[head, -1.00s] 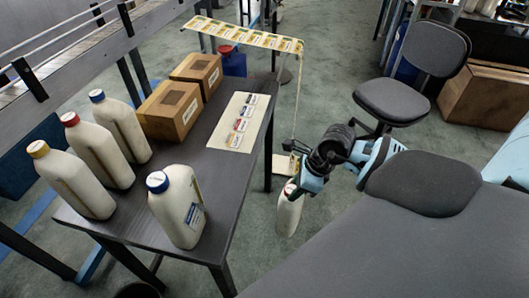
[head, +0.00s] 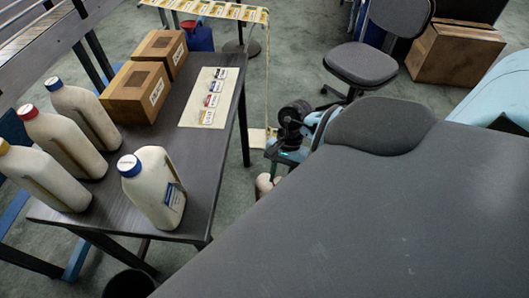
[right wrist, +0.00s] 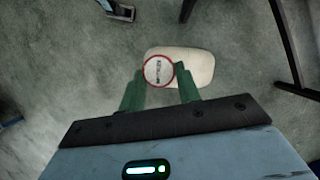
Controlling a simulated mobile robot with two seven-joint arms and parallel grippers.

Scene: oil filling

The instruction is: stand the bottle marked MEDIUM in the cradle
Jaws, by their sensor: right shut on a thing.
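My right gripper (right wrist: 158,82) is shut on a cream bottle (right wrist: 197,67), its green fingers on both sides of the neck. The bottle's white cap top has a red rim and small print that I cannot read for sure. In the head view the held bottle (head: 264,185) hangs over the floor, right of the dark table (head: 150,133), mostly hidden by my own body and gripper. My left gripper is not in view. I cannot make out a cradle in either view.
A blue-capped bottle (head: 152,195) with a blue label stands near the table's front. Bottles with blue (head: 85,110), red (head: 60,140) and yellow caps (head: 40,178) stand along its left side. Two cardboard boxes (head: 135,92) and a card sheet (head: 196,118) lie behind. A chair (head: 362,62) stands beyond.

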